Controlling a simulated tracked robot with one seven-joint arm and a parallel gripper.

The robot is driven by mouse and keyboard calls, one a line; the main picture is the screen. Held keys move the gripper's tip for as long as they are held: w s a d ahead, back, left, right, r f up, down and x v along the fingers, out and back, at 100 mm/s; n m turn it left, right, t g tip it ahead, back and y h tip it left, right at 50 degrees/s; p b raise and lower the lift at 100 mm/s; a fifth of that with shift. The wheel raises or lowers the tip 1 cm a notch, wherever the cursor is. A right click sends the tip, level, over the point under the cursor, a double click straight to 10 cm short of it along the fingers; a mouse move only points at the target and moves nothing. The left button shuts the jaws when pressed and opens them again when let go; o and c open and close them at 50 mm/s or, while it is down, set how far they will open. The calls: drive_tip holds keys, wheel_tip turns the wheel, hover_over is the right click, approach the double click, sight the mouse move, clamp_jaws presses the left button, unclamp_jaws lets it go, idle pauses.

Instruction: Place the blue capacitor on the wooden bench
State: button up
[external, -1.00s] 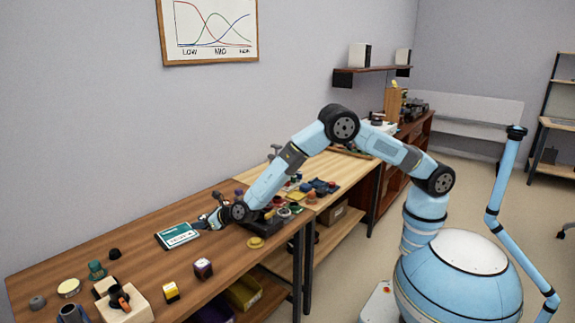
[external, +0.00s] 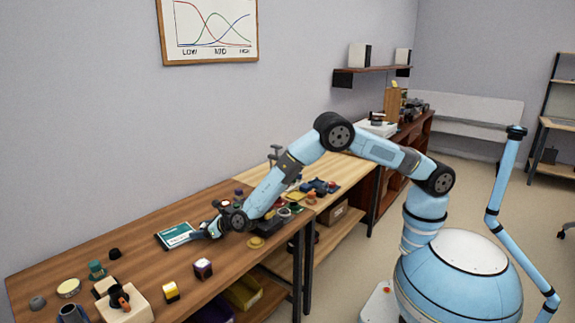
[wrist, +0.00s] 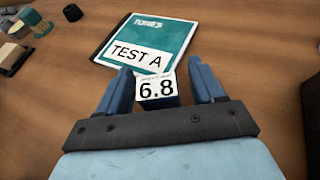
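The blue capacitor (wrist: 160,101), with a white label reading 6.8, is between the fingers of my gripper (wrist: 160,82) in the wrist view. The left finger is very close to its label, and a narrow gap shows beside the right finger, so the gripper looks open around it. In the external view my gripper (external: 203,233) is low over the wooden bench (external: 135,231), just right of the teal TEST A card. There the capacitor is too small to make out. Whether its underside touches the bench is hidden.
The teal TEST A card (wrist: 150,35) lies just beyond the fingertips. A small dark cap (wrist: 72,13) is to its left. Several small parts crowd the right, near my forearm.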

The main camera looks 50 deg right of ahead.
drive_tip(key=v, duration=1.2)
drive_tip(key=shift+d, duration=0.1)
